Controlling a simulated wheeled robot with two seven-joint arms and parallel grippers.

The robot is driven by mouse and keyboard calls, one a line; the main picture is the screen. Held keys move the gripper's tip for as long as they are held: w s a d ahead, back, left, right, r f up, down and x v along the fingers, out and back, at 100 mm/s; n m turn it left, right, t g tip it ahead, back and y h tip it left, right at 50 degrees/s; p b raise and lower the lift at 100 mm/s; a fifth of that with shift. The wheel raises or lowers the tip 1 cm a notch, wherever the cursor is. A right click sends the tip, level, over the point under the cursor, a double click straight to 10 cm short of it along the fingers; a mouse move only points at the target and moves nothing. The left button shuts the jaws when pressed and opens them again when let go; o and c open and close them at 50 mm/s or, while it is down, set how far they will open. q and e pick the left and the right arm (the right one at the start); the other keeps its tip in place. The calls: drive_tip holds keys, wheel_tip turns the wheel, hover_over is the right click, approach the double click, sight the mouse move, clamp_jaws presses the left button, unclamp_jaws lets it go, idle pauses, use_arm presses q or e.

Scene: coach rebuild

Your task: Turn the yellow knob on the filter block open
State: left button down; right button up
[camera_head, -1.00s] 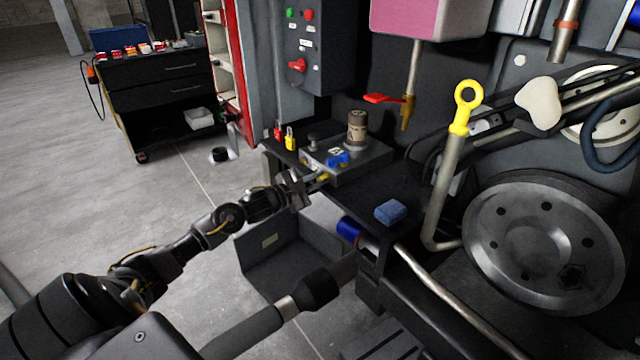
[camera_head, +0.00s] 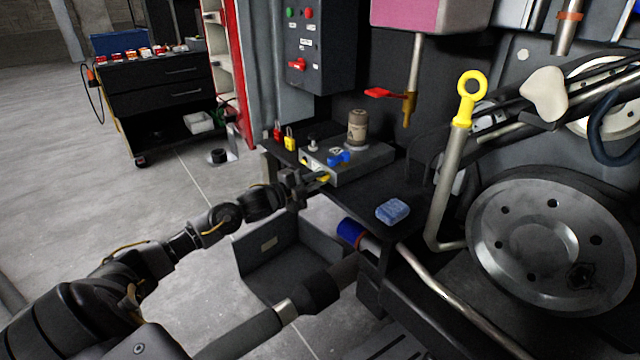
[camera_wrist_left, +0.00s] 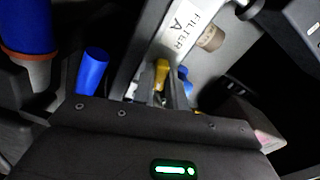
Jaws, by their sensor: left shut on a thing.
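The filter block (camera_head: 362,166) is a grey block on the dark machine shelf, with a brown capped cylinder on top and a blue knob (camera_head: 338,158). The yellow knob (camera_head: 323,178) is on its near face, partly hidden by my gripper. In the left wrist view the yellow knob (camera_wrist_left: 161,72) shows between the fingers, beside the label "FILTER A" (camera_wrist_left: 180,28). My left gripper (camera_head: 318,180) reaches in from the left and is shut on the yellow knob. The right gripper is not identifiable in view.
A red and a yellow padlock (camera_head: 290,138) stand at the shelf's left end. A blue sponge (camera_head: 393,211) lies on the shelf to the right. An open grey bin (camera_head: 290,255) is below. A large metal wheel (camera_head: 540,240) and a yellow-handled lever (camera_head: 470,98) stand at right.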

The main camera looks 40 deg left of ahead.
use_arm(q)
drive_tip(key=shift+m+b, duration=0.85)
drive_tip(key=shift+m, duration=0.85)
drive_tip(key=c, duration=1.2)
unclamp_jaws()
drive_tip(key=shift+d, duration=0.1)
drive_tip(key=shift+c, duration=0.2)
drive_tip(key=shift+s+f, duration=0.1)
drive_tip(key=shift+f, duration=0.05)
drive_tip(key=p+v, duration=0.1)
drive_tip(key=v, duration=0.3)
drive_tip(key=shift+s, duration=0.15)
drive_tip(key=p+v, duration=0.2)
drive_tip(key=v, duration=0.2)
drive_tip(key=shift+s, duration=0.25)
